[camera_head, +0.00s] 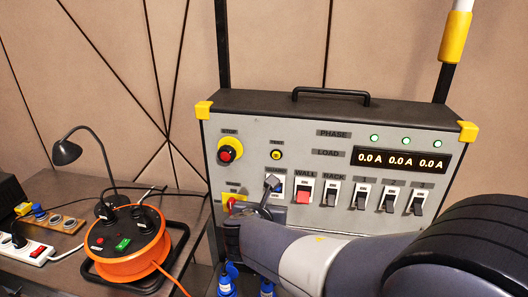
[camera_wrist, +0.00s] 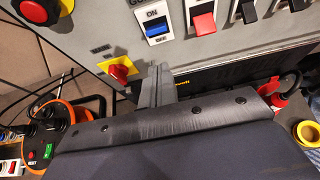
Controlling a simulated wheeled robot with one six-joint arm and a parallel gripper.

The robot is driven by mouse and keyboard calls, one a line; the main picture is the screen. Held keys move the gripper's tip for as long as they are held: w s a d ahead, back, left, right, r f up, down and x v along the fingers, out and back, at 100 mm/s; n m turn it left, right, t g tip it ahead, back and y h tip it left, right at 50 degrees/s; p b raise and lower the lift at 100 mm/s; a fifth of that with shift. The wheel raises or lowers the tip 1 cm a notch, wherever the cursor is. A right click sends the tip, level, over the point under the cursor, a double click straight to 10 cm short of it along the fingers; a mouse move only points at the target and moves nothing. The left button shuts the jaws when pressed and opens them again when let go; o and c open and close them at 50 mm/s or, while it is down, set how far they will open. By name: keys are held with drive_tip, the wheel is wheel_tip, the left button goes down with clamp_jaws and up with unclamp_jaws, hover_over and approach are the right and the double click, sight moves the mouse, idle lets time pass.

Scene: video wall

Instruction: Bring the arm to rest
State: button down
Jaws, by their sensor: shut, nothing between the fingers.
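My gripper (camera_head: 264,208) is in front of the lower left of the grey power panel (camera_head: 290,131); its fingers are together and empty. In the wrist view the fingers (camera_wrist: 157,82) point up at the panel face, just right of a red rotary knob (camera_wrist: 120,72) on a yellow plate. A blue rocker switch (camera_wrist: 158,31) lies above the fingertips. In the head view my forearm crosses the lower right and hides the panel's lower edge. Whether the fingertips touch the panel cannot be told.
The panel has a red stop button (camera_head: 229,151), a red rocker (camera_head: 303,195), several black rockers and a display (camera_head: 400,160) reading 0.0 A. An orange cable reel (camera_head: 128,243), black lamp (camera_head: 66,152) and power strip (camera_head: 38,249) stand on the left table. Blue plugs (camera_head: 228,278) hang below.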

drive_tip(key=w+d+f+t+b, duration=0.1)
drive_tip(key=w+f+b, duration=0.2)
drive_tip(key=b, duration=0.1)
drive_tip(key=w+d+f+t+h+b, duration=0.1)
drive_tip(key=w+f+b, duration=0.2)
drive_tip(key=f+b, duration=0.1)
drive_tip(key=w+d+f+t+b, duration=0.1)
drive_tip(key=w+f+b, duration=0.2)
drive_tip(key=shift+w+d+f+t+h+b, duration=0.15)
drive_tip(key=shift+w+f+t+h+b, duration=0.1)
drive_tip(key=shift+t+h+b, duration=0.15)
drive_tip(key=w+f+t+b, duration=0.1)
drive_tip(key=b, duration=0.2)
drive_tip(key=shift+t, duration=0.3)
drive_tip(key=t+b, duration=0.1)
drive_tip(key=b, duration=0.1)
drive_tip(key=a+f+b, duration=0.1)
drive_tip(key=shift+w+t+b, duration=0.3)
drive_tip(key=shift+t+b, duration=0.05)
drive_tip(key=shift+t, duration=0.05)
drive_tip(key=v, duration=0.4)
drive_tip(key=shift+s+f, duration=0.15)
drive_tip(key=shift+f, duration=0.1)
